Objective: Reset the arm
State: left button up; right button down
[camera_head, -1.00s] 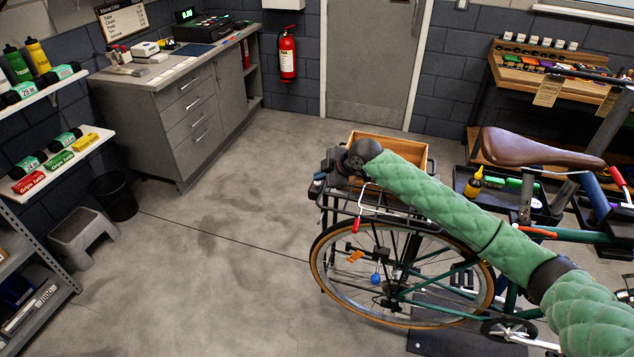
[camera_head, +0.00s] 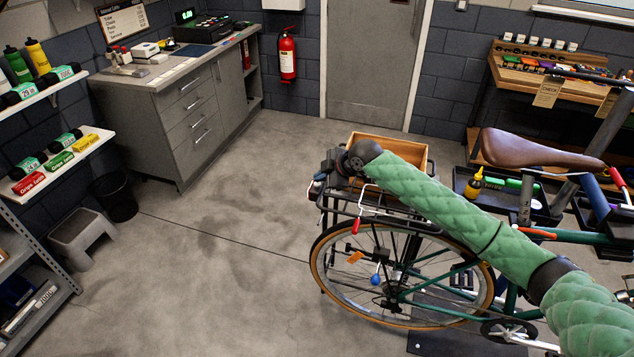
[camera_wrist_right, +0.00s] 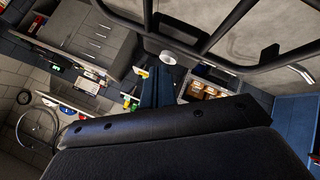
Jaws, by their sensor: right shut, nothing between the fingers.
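My right arm, in a quilted green sleeve, comes in from the right in the head view and reaches over the bicycle. Its dark right gripper (camera_head: 327,166) is above the rear rack (camera_head: 350,207), at the rack's far left end. It is shut with nothing held; its fingertips are small and partly hidden by the wrist. I cannot tell whether it touches the rack. In the right wrist view a large dark body fills the bottom, with black bars (camera_wrist_right: 235,25) close by at the top right. My left gripper is not in view.
The bicycle's rear wheel (camera_head: 333,290) and brown saddle (camera_head: 540,147) lie under and beside my arm. A wooden crate (camera_head: 412,150) is just behind the wrist. A grey cabinet (camera_head: 190,120), a stool (camera_head: 82,235) and shelves stand left. The floor between is clear.

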jog(key=shift+r, duration=0.5)
pick_arm(q)
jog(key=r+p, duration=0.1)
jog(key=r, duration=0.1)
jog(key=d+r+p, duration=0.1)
jog(key=p, duration=0.1)
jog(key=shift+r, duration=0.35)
pick_arm(e)
notch_tip(320, 180, up, 6)
jog(key=shift+f, duration=0.2)
